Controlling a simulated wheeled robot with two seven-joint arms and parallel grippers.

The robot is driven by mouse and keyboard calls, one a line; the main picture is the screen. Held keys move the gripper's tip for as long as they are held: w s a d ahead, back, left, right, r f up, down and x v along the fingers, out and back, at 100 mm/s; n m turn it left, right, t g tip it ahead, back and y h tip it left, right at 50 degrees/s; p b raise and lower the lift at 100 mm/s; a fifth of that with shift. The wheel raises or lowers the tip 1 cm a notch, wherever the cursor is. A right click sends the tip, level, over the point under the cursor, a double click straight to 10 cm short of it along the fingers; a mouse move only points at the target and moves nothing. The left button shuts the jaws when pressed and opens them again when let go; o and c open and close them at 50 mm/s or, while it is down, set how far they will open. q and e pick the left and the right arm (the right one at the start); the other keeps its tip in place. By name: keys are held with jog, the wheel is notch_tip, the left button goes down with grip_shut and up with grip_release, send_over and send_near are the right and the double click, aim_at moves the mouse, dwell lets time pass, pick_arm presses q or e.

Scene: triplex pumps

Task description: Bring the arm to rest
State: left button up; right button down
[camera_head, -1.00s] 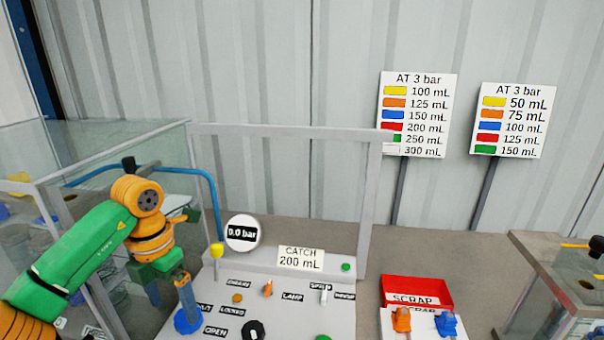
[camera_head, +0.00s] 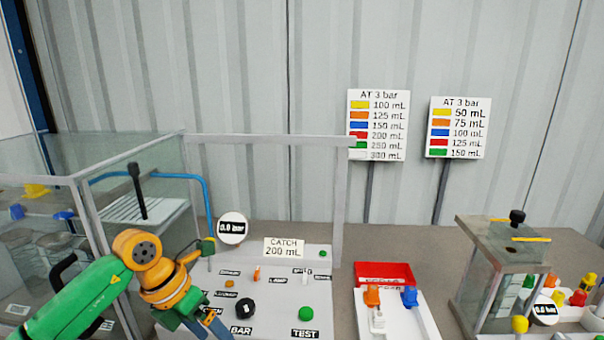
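My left arm, green and orange, comes in from the left. Its gripper (camera_head: 208,328) is low over the left part of the grey control panel (camera_head: 262,322), beside a black knob (camera_head: 245,309). The fingers are partly cut off by the bottom edge, so their opening and anything between them cannot be made out. My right gripper is not in view.
A glass enclosure (camera_head: 150,160) stands at left, near my arm. A 0.0 bar gauge (camera_head: 233,228) and a CATCH 200 mL sign (camera_head: 284,248) stand behind the panel. A red SCRAP tray (camera_head: 385,270) and a glass-sided box (camera_head: 500,265) stand to the right.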

pick_arm(q)
jog(key=s+d+r+h, duration=0.1)
jog(key=s+d+h, duration=0.1)
jog(key=d+h, duration=0.8)
jog(key=d+r+n+t+h, duration=0.4)
jog(key=d+r, duration=0.5)
jog(key=d, duration=0.2)
jog(key=w+a+n+t+y, duration=0.2)
jog(key=a+n+t+y, duration=0.4)
jog(key=n, duration=0.5)
jog(key=w+a+n+t+y, duration=0.3)
jog(key=a+n+t, duration=0.2)
jog(key=n+t, duration=0.45)
jog(key=s+a+f+n+g+y, duration=0.4)
jog(key=a+f+n+y, duration=0.15)
jog(key=f, duration=0.35)
jog(key=s+a+f+n+g+y, duration=0.3)
jog(key=a+f+n+g+y, duration=0.15)
jog(key=f+n, duration=0.4)
jog(key=s+a+f+n+g+h, duration=0.1)
jog(key=s+f+g, duration=0.4)
jog(key=s, duration=0.4)
jog(key=s+f+g, duration=0.4)
jog(key=s+f, duration=0.2)
jog(key=s, duration=0.4)
notch_tip(320, 180, down, 16)
jog(key=s+a+f+g, duration=0.2)
jog(key=s+f, duration=0.9)
jog(key=s, duration=0.2)
